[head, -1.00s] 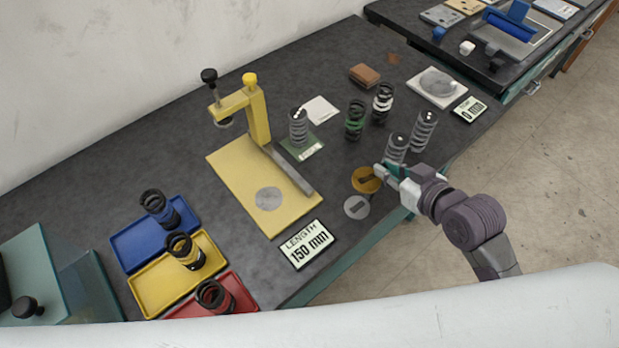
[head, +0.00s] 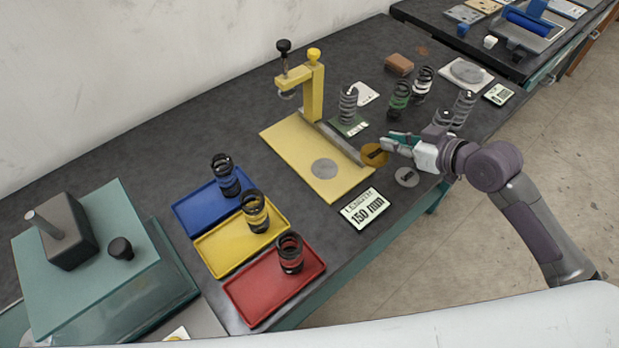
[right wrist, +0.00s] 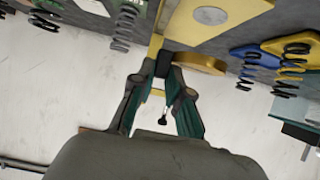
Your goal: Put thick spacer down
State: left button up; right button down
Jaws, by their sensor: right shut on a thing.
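The thick spacer, a gold-orange disc (head: 373,156), is at the front right of the dark bench, just right of the yellow press base. My right gripper (head: 388,144) is at its far right side, shut on it. In the right wrist view the spacer's edge (right wrist: 202,63) shows just right of the fingertips (right wrist: 164,68), with a dark piece between them. I cannot tell whether the spacer touches the bench. A thin grey disc (head: 407,177) lies in front of it. My left gripper is not in view.
The yellow press (head: 335,180) stands close on the left. Several springs, including a green one (head: 399,100), stand behind my gripper. The length display (head: 364,208) lies at the front edge. Blue, yellow and red trays (head: 245,297) hold springs farther left.

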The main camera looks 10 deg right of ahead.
jog(key=p, duration=0.3)
send_over(338, 167)
notch_tip(338, 167, down, 7)
jog(key=shift+d+r, duration=0.15)
jog(key=shift+r, duration=0.05)
jog(key=shift+a+f, duration=0.2)
notch_tip(338, 167, down, 3)
jog(key=shift+f+p, duration=0.2)
jog(key=shift+p, duration=0.15)
jog(key=shift+f, duration=0.35)
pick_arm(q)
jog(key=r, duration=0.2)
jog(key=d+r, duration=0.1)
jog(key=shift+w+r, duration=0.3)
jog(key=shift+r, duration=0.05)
